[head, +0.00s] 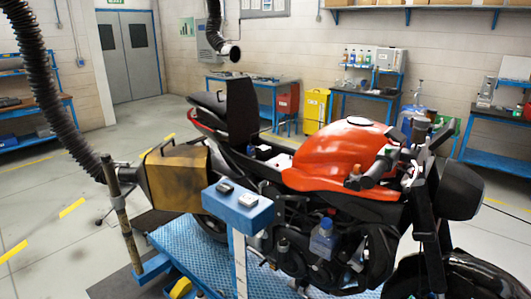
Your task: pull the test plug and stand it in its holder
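A red and black motorcycle (340,156) stands on a blue lift platform (172,243), its seat (240,117) tipped up and an open bay under it. I cannot pick out the test plug; any plug in the bay is too small to tell. A blue box on a pale post (238,212) stands in front of the motorcycle, with two small grey and dark pieces (225,187) on its top. I cannot tell whether either is the holder. Neither of my grippers shows in the head view.
A black exhaust hose (55,95) hangs at the left, near a brown-yellow box (173,178) at the motorcycle's rear. Workbenches (365,95) line the back wall. Floor at the left is mostly clear.

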